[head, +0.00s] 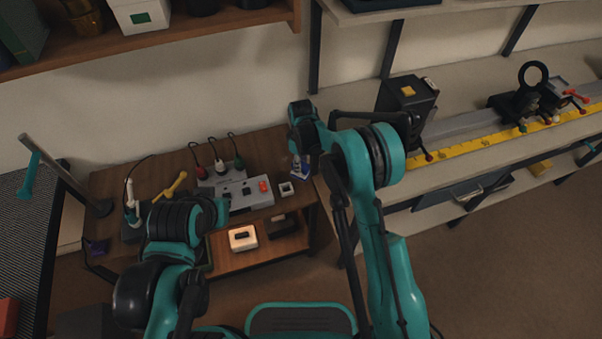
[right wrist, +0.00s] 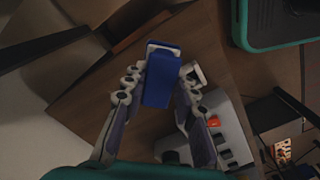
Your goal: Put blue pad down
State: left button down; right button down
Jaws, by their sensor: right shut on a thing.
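The blue pad (right wrist: 160,80) is a blue block with a pale end. It sits between the fingers of my right gripper (right wrist: 161,82), which is shut on it. In the head view the pad (head: 301,186) shows small below my right gripper (head: 300,168), near the right end of the brown wooden desk (head: 160,160). I cannot tell whether the pad touches the desk top. My left arm comes in at the lower left, but its gripper does not show.
A grey box (head: 250,193) with a red switch and plugs stands left of the pad. A small white square piece (head: 287,189) lies close beside the pad. A yellow tool (head: 171,188) lies further left. A yellow-ruled bench (head: 470,143) stands on the right.

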jog(key=shift+f+b, duration=0.85)
jog(key=shift+f, duration=1.1)
jog(key=shift+f, duration=0.15)
jog(key=c, duration=1.2)
grip_release()
